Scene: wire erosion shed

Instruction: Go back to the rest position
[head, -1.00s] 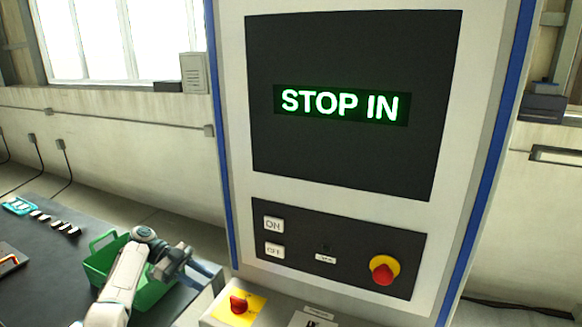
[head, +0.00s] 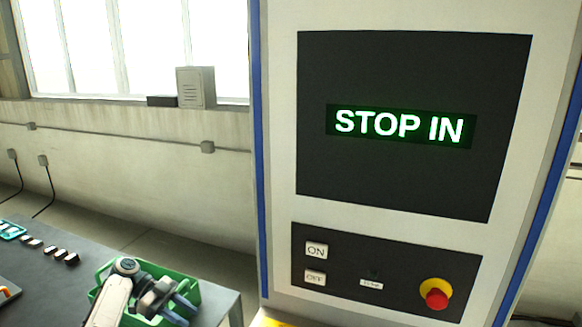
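My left gripper (head: 183,309) is at the lower left, over the green basket (head: 107,272) on the dark table. Its two blue-grey fingers stand apart with nothing visible between them. Whether it touches the basket I cannot tell. My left arm and gripper hide much of the basket's inside. My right gripper is not in view.
The machine cabinet (head: 278,180) fills the right side. Its screen (head: 400,170) reads "STOP IN". Below are the ON button (head: 316,250), the OFF button (head: 315,277) and a red emergency stop (head: 435,294). Small dark parts (head: 50,250) lie on the table (head: 225,300).

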